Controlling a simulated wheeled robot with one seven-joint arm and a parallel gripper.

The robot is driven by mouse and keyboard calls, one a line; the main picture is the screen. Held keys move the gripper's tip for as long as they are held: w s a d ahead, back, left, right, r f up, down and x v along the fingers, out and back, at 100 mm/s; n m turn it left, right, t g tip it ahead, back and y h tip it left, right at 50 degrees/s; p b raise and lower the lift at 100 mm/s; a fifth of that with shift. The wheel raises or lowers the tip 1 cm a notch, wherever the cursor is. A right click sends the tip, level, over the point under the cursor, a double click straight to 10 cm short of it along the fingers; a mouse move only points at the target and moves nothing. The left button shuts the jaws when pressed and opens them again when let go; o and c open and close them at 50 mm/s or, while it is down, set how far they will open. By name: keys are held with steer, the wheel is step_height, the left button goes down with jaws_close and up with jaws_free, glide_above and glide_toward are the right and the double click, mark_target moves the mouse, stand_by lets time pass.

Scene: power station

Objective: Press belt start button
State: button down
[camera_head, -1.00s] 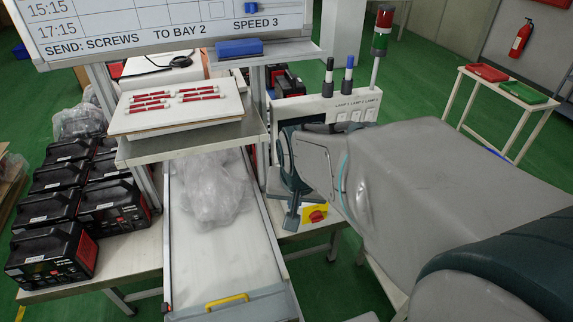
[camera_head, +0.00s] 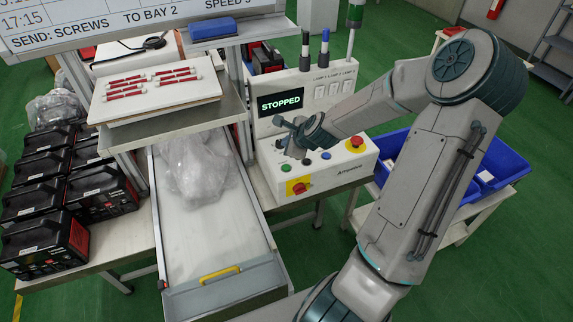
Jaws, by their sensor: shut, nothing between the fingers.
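The belt control box (camera_head: 345,175) is white, with a screen (camera_head: 282,102) reading "STOPPED" in green letters. On its sloped front are a small green button (camera_head: 286,168), a dark button or knob (camera_head: 307,161) and a blue button (camera_head: 326,155). A red button on a yellow plate (camera_head: 300,187) sits below them, and another red-and-yellow button (camera_head: 355,142) is at the upper right. Labels beside the buttons are too small to read. My gripper (camera_head: 283,122) is shut and empty, in front of the box just below the screen, above the green button in the picture. My wrist hides part of the box.
The conveyor belt (camera_head: 225,235) runs left of the box, with a clear plastic bag (camera_head: 193,170) on it. A shelf (camera_head: 165,125) with red-and-white tubes stands above. Black-and-red devices (camera_head: 40,240) fill the left table. Blue bins (camera_head: 490,170) stand at right. Lamp posts (camera_head: 325,50) rise behind the box.

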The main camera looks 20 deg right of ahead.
mark_target(288, 169)
steer(key=shift+w+d+r+m, duration=0.1)
steer(key=shift+w+d+m, duration=0.05)
steer(key=shift+d+m, duration=0.15)
step_height(288, 169, down, 9)
steer(key=b, duration=0.7)
stand_by(2.0)
steer(key=shift+f+b, duration=0.35)
steer(key=shift+b, duration=0.1)
steer(key=shift+a+f+b, duration=0.1)
steer(key=shift+f+b, duration=0.2)
steer(key=shift+f, duration=0.1)
stand_by(0.4)
stand_by(0.3)
steer(key=shift+r+p, duration=0.7)
steer(key=shift+r, duration=0.1)
